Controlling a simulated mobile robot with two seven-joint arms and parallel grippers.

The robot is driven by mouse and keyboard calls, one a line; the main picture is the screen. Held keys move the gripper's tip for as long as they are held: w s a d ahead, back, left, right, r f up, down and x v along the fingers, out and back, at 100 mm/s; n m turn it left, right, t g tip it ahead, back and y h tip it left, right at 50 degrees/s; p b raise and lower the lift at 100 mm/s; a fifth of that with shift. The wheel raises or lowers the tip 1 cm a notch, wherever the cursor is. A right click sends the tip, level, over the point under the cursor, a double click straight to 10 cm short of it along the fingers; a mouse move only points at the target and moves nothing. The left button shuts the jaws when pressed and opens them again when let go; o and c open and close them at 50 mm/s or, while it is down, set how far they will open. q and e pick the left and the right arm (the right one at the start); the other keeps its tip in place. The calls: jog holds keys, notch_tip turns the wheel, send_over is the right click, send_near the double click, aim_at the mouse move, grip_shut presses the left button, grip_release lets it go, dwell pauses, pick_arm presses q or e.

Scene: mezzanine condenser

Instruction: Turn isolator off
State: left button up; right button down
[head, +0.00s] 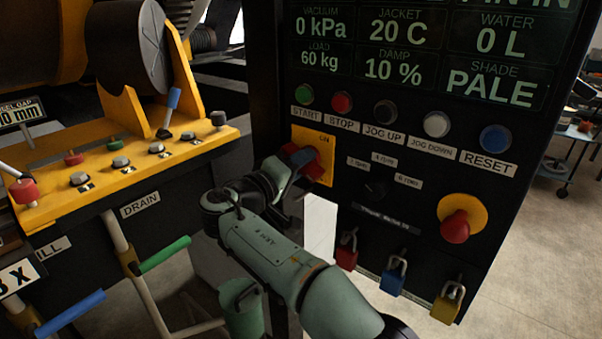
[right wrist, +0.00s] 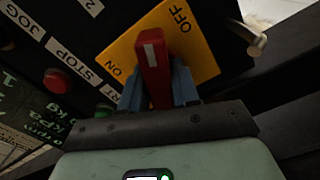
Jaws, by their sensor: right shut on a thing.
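The isolator is a yellow plate (head: 328,147) with a red rotary handle on the dark control panel. The plate (right wrist: 205,62) also shows in the right wrist view, with ON at its left edge and OFF near its upper right corner. The red handle (right wrist: 152,62) has a white mark near its outer end. It stands between the two labels as seen there. My right gripper (head: 298,160) is at the isolator, its blue fingers on either side of the handle and shut on it. The handle's base is partly hidden by the fingers. My left gripper is not in view.
A row of push buttons, including the red STOP (head: 342,103) and blue RESET (head: 495,138), sits above and right. A red emergency stop (head: 456,227) and padlocks (head: 391,277) are lower right. A yellow valve bench (head: 120,165) and coloured levers are on the left.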

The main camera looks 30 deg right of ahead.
jog(key=shift+f+m+b, duration=0.15)
jog(key=shift+m+b, duration=0.15)
jog(key=shift+m, duration=0.2)
jog(key=shift+m+b, duration=1)
jog(key=shift+m, duration=0.5)
jog(key=c, duration=0.9)
grip_release()
jog(key=b+v, duration=0.1)
jog(key=v, duration=1.2)
jog(key=shift+a, duration=0.25)
